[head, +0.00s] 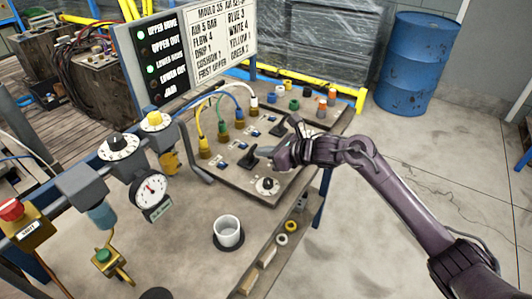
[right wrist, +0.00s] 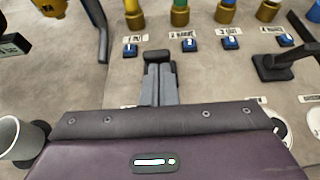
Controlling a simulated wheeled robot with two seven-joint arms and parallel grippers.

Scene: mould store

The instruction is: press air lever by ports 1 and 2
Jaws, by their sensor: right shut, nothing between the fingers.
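The black air lever by ports 1 and 2 (head: 248,158) stands on the grey panel in front of the yellow and green hose fittings. In the right wrist view its black end (right wrist: 156,56) shows just beyond my fingertips. My right gripper (head: 260,152) is shut and empty, its tips at the lever; I cannot tell whether they touch it. The shut fingers also show in the right wrist view (right wrist: 158,72), covering much of the lever. The port 1 fitting (head: 204,150) has a yellow hose, and the port 2 fitting (head: 222,135) a green one. My left gripper is not in view.
A second black lever (head: 279,128) stands by ports 3 and 4. A round dial (head: 267,186) lies near the panel's front edge. A white cup (head: 228,232), a gauge (head: 150,188) and a bent grey bar (head: 192,155) are to the left. A sign board (head: 190,45) rises behind.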

